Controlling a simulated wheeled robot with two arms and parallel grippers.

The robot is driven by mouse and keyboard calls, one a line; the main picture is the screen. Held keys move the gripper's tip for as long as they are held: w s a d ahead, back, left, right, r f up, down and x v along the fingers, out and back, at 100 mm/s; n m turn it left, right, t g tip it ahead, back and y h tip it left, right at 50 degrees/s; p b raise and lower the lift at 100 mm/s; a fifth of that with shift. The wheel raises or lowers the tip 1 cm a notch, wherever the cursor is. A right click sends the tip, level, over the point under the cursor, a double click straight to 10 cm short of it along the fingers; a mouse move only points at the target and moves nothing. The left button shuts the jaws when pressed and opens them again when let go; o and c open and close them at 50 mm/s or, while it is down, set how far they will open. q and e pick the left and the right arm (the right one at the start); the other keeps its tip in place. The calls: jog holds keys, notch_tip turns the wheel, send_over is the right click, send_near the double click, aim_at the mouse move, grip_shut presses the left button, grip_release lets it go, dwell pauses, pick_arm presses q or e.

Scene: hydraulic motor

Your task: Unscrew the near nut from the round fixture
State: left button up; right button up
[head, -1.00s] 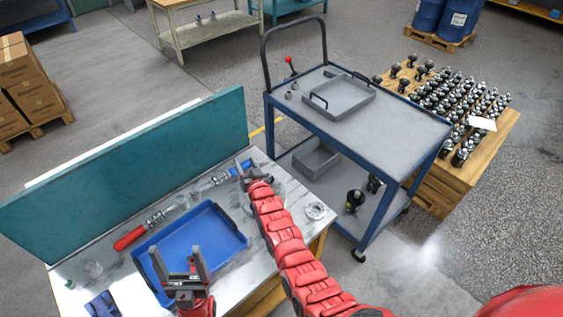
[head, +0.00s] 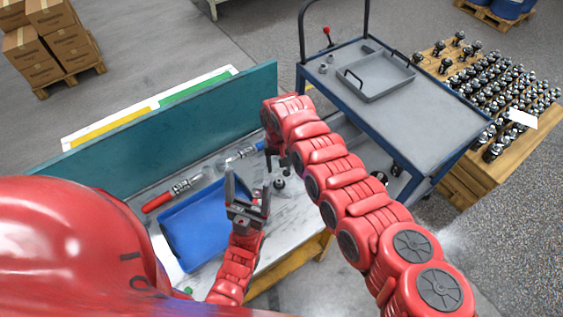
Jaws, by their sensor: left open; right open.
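My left gripper (head: 247,184) is open, its two dark fingers pointing up and apart above the right edge of the blue tray. Nothing shows between them. My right arm reaches in from the right and bends down over the bench. Only a little of my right gripper (head: 284,160) shows below its red wrist, and the arm hides much of it. A small dark-and-grey part (head: 280,183) stands on the bench just below it, right of my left gripper. I cannot tell whether it is the near nut or the round fixture. Neither can be clearly made out.
The blue tray (head: 186,237) lies on the marble-look bench (head: 292,211). A blue cart (head: 420,125) with a grey tray (head: 379,82) stands beyond my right arm.

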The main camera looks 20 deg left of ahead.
aim_at(279, 180)
notch_tip(279, 180, down, 8)
jog(key=b, duration=0.6)
jog(key=shift+w, duration=0.1)
jog(key=shift+r, duration=0.1)
grip_shut()
jog(key=shift+c, duration=1.2)
grip_release()
jog(key=shift+b, duration=0.3)
